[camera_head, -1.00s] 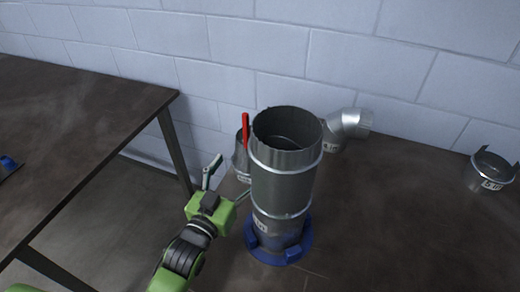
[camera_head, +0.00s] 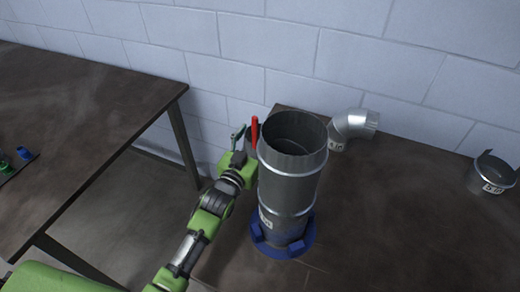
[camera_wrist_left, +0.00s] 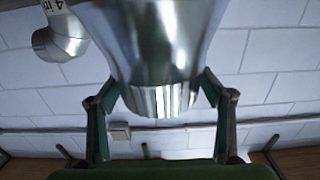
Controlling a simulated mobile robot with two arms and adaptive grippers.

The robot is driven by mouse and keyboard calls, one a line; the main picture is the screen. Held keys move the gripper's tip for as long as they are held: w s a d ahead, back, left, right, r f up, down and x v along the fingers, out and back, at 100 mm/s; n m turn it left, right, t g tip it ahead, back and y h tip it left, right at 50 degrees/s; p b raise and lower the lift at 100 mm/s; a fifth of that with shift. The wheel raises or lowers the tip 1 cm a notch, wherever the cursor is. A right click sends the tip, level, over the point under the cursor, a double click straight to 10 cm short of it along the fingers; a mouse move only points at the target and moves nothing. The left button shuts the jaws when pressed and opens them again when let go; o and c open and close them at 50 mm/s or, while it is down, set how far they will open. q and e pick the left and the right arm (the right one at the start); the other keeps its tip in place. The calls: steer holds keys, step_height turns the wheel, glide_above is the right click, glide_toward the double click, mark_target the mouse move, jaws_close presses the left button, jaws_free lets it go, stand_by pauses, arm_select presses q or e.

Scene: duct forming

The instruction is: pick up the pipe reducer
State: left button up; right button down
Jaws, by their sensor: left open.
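The pipe reducer (camera_wrist_left: 160,50), a shiny grey metal piece narrowing to a crimped end, fills the top middle of the left wrist view. My left gripper (camera_wrist_left: 158,92) is open, with one finger on each side of its narrow end. I cannot tell whether the fingers touch it. In the head view my left gripper (camera_head: 243,138) is behind and left of the tall duct. There the reducer is almost wholly hidden by the gripper and the duct. My right gripper is not in view.
A tall metal duct (camera_head: 290,175) stands in a blue ring base (camera_head: 283,238) close to my left arm. A red upright piece (camera_head: 254,132) is beside it. A metal elbow (camera_head: 352,124) and short collar (camera_head: 490,174) stand farther right. Another table (camera_head: 80,110) is at left.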

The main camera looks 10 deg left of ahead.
arm_select(q)
steer(key=shift+c, duration=0.3)
steer(key=shift+r, duration=0.1)
steer(key=c, duration=1.7)
steer(key=shift+o, duration=0.2)
steer(key=shift+r, duration=0.15)
